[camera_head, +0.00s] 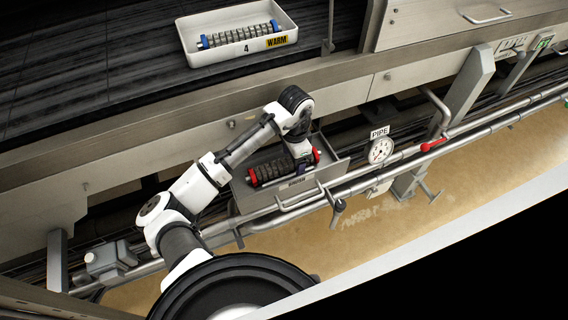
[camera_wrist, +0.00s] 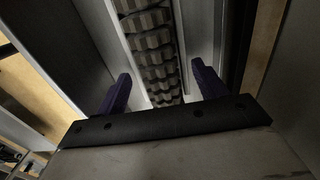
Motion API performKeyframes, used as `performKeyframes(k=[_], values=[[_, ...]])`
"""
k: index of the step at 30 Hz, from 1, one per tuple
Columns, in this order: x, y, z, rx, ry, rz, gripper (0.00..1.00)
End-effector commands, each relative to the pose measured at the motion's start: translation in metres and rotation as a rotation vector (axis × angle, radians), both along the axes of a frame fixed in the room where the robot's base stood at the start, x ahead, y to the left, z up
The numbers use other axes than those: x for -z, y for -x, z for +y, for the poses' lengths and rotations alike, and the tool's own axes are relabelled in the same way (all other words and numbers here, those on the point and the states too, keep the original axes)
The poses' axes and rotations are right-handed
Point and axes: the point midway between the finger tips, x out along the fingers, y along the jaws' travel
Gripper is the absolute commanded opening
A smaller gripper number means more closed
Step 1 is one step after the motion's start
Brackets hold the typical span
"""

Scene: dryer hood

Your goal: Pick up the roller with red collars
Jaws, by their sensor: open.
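The roller with red collars (camera_head: 272,169) lies in a grey metal drawer (camera_head: 248,198) below the belt edge. It has a dark ribbed body and a red collar at each end. My gripper (camera_head: 304,158) is over its right part, and my wrist hides some of it. In the wrist view, my gripper (camera_wrist: 163,87) is open, with one dark finger on each side of a ribbed roller body (camera_wrist: 155,50). Gaps show between the fingers and the roller. No red collar shows there, and I cannot tell how deep the fingertips reach.
A white tray (camera_head: 196,58) marked 4 and WARM holds a roller with blue collars (camera_head: 240,36) on the dark belt. A drawer handle (camera_head: 300,200), pipes (camera_head: 350,187), a gauge (camera_head: 381,150) and a red valve lever (camera_head: 433,145) are close by. The drawer walls stand near my fingers.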

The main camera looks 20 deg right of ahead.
Motion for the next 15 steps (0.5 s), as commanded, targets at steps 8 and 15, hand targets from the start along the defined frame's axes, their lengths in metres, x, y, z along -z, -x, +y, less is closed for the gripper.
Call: performKeyframes(k=[8,15], values=[[-0.0004,-0.0001,0.0,0.0,0.0,0.0,0.48],[-0.0007,-0.0001,-0.0001,0.0,0.0,-0.001,0.17]])
